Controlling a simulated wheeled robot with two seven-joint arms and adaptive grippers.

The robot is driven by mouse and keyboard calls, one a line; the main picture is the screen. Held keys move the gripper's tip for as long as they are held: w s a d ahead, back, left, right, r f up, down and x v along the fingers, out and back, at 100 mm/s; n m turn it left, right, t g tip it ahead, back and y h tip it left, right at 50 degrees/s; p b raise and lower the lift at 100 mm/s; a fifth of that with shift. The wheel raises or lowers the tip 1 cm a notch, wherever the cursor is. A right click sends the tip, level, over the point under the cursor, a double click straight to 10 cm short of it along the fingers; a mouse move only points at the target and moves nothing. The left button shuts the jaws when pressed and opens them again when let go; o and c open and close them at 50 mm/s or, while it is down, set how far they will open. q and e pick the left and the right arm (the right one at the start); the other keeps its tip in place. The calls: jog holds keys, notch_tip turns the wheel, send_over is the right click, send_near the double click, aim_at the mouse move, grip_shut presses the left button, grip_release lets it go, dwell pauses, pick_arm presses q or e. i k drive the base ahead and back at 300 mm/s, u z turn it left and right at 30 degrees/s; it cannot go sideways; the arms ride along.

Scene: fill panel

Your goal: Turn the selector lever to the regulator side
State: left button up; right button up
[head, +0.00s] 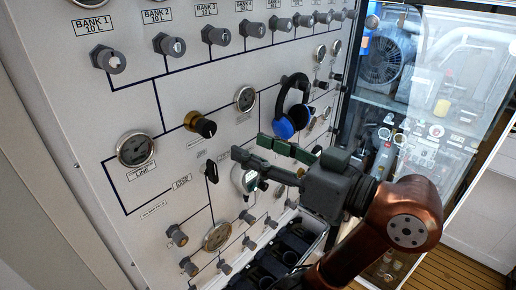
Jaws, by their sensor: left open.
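The selector lever (211,172) looks like the small black handle on the pale panel (75,125), below the brass regulator with the black knob (203,126). It stands roughly upright, a little tilted. Small labels sit around it, too small to read surely. My left gripper (250,147) is in front of the panel, to the right of the lever. Its two dark green fingers point left and are apart, with nothing between them. The fingertips look clear of the lever. My right gripper is not in view.
Blue headphones (285,128) hang on the panel just above my left gripper. A round gauge (136,149) is at the left, and a white-faced device (243,179) sits below the fingers. Valve knobs line the top and bottom. A glass-fronted cabinet (440,90) stands at right.

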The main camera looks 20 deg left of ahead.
aim_at(212, 172)
jog(key=k, duration=1.45)
